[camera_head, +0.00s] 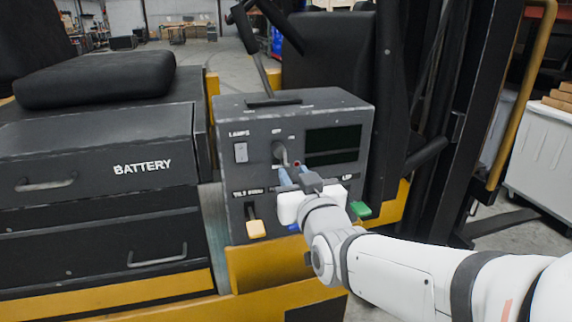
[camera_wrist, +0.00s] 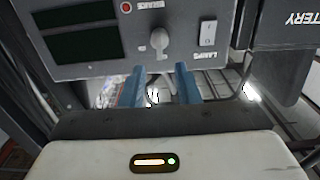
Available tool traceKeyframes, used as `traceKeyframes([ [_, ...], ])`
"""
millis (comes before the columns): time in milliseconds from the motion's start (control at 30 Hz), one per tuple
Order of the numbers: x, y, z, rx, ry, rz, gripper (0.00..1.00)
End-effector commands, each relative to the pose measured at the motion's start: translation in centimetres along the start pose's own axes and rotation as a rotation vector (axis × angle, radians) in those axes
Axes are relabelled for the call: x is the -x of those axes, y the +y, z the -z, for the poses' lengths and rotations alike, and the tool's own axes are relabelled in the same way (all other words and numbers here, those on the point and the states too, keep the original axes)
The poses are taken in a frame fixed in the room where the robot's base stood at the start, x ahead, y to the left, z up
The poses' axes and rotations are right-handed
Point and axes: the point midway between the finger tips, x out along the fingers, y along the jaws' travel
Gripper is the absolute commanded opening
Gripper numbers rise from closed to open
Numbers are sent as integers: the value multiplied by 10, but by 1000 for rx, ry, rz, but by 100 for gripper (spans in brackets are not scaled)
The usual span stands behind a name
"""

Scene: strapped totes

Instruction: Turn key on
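The key switch (camera_head: 279,151) is a grey round switch with a small key or knob on the dark control panel (camera_head: 310,107), between the lamps switch and the dark display. In the wrist view, which shows the panel upside down, the key (camera_wrist: 158,41) is at the top middle. My gripper (camera_head: 292,172) is in front of the panel, at and just below the key in the head view. Its two blue fingers, also in the wrist view (camera_wrist: 160,72), stand apart with nothing between them. The key lies beyond the fingertips, roughly centred between them. I cannot tell the key's exact angle.
A white lamps rocker switch (camera_head: 241,152) is left of the key, and the dark display (camera_head: 333,144) is right. A yellow lever (camera_head: 256,228) and a green lever (camera_head: 361,209) stick out below. A bent black lever rises from the panel's top. The battery box (camera_head: 100,160) stands left.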

Motion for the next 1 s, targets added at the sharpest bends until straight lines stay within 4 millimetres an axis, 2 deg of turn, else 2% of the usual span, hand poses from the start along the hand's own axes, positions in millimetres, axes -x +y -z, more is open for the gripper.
traceKeyframes([
  [500, -66, 1, 0, 0, -3, -1, 29],
  [667, -73, 1, 0, 0, -2, -1, 29],
  [900, -74, 1, 0, 0, -2, -2, 29],
  [1000, -74, 1, 0, 0, -2, -2, 23],
])
